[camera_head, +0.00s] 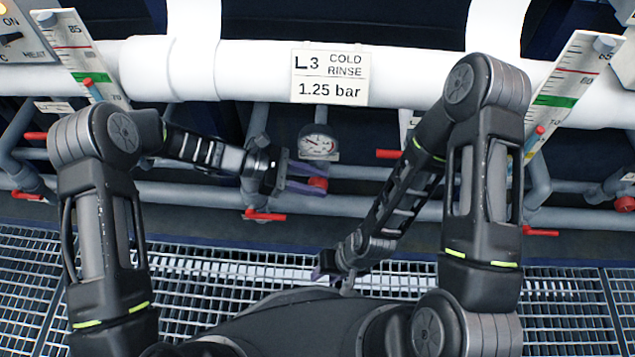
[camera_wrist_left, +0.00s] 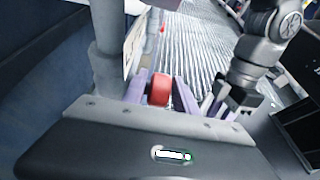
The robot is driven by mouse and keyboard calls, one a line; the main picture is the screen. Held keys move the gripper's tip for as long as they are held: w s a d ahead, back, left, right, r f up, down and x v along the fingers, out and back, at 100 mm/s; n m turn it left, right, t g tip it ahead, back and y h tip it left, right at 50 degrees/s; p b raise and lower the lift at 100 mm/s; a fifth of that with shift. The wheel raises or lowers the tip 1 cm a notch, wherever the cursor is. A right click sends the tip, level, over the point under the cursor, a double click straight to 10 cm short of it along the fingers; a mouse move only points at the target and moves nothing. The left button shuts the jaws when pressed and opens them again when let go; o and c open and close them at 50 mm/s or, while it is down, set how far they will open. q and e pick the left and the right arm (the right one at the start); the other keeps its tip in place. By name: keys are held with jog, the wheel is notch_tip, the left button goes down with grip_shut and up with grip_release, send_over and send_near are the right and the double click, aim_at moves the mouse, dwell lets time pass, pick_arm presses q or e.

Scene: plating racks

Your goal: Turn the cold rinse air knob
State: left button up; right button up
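The red cold rinse knob (camera_head: 318,184) is on the pipework below the round gauge (camera_head: 318,147) and the L3 cold rinse 1.25 bar sign (camera_head: 330,77). My left gripper (camera_head: 308,180) is at the knob, its purple fingers one above and one below it. In the left wrist view the red knob (camera_wrist_left: 160,90) sits between the two fingertips, with little or no gap. Whether both fingers press on it is unclear. My right gripper (camera_head: 326,268) hangs low over the grating, apart from the knob; its finger opening is not clear.
A thick white pipe (camera_head: 420,75) crosses above the work area. Red lever handles (camera_head: 265,216) stick out from the thinner pipes around the knob. Upright scales (camera_head: 85,55) stand at left and right. Metal grating (camera_head: 210,290) lies below.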

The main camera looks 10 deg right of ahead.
pick_arm(q)
jog(key=shift+d+f, duration=0.15)
jog(key=shift+d, duration=0.1)
grip_shut()
dwell(0.3)
